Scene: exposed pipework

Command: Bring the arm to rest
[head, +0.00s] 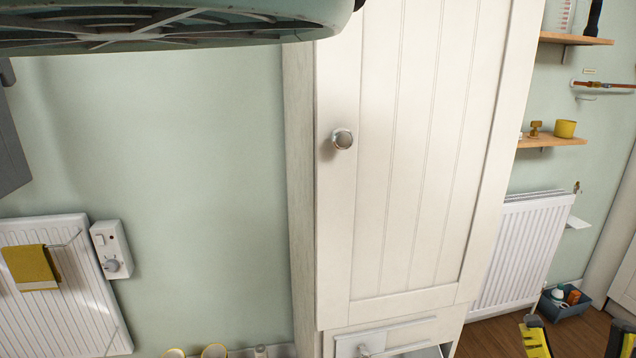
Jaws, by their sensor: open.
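My gripper (578,336) shows at the bottom right corner of the head view. Its two black and yellow fingers stand well apart, with nothing seen between them. The lower parts of the fingers and the rest of the arm are cut off by the picture's edge. The fingers show in front of the wooden floor, below a dark crate (566,309) with bottles in it. I cannot tell how far the gripper is from the crate.
A tall white cupboard (412,150) with a round knob fills the middle. A white radiator (522,248) and wooden shelves (556,141) are on the right. Another radiator (60,300) with a yellow cloth is at the left. A large green rounded object (170,28) overhangs the upper left.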

